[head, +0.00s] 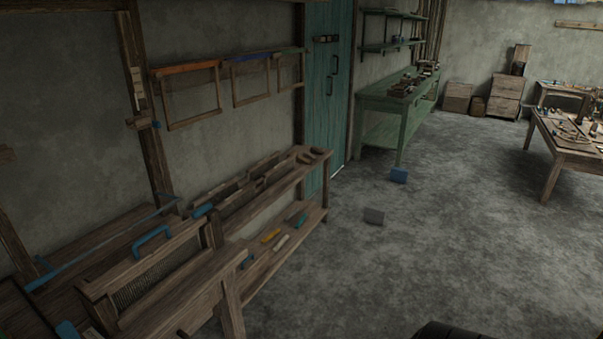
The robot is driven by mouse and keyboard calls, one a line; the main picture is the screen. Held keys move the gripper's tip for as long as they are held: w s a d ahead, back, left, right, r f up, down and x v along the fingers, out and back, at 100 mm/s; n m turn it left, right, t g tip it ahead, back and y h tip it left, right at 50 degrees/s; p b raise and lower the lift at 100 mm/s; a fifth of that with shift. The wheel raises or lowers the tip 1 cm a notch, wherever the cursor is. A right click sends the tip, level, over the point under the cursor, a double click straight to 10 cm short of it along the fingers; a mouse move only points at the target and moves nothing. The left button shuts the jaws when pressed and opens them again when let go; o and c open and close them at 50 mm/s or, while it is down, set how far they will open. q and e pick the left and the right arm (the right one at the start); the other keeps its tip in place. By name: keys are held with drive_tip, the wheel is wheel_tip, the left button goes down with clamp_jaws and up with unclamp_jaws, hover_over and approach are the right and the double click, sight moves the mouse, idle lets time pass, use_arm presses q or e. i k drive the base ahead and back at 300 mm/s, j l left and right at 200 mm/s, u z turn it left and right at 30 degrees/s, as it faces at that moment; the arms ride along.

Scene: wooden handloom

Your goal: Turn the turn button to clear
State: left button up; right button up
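No part is clearly marked as the turn button. A small wooden block (140,122) with a blue end (156,125) sits on the upright post (150,160) at the left, and I cannot tell whether it is the turn button or which way it is set. The handloom (150,275), with a blue handle (151,237) and a blue bar (105,244), stands at the lower left. Neither of my grippers is in view.
A wooden bench (262,212) with a lower shelf runs along the wall. Three frames hang above it. A teal door (327,110) and a green table (390,98) stand beyond.

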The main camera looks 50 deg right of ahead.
sight(195, 214)
drive_tip(key=i+l+z, duration=0.2)
drive_tip(key=z, duration=0.2)
drive_tip(key=i+l+z, duration=0.5)
drive_tip(key=z, duration=0.25)
drive_tip(key=i+l, duration=0.1)
drive_tip(key=i, duration=0.35)
drive_tip(key=i+l, duration=0.1)
drive_tip(key=i, duration=0.3)
drive_tip(key=z, duration=0.05)
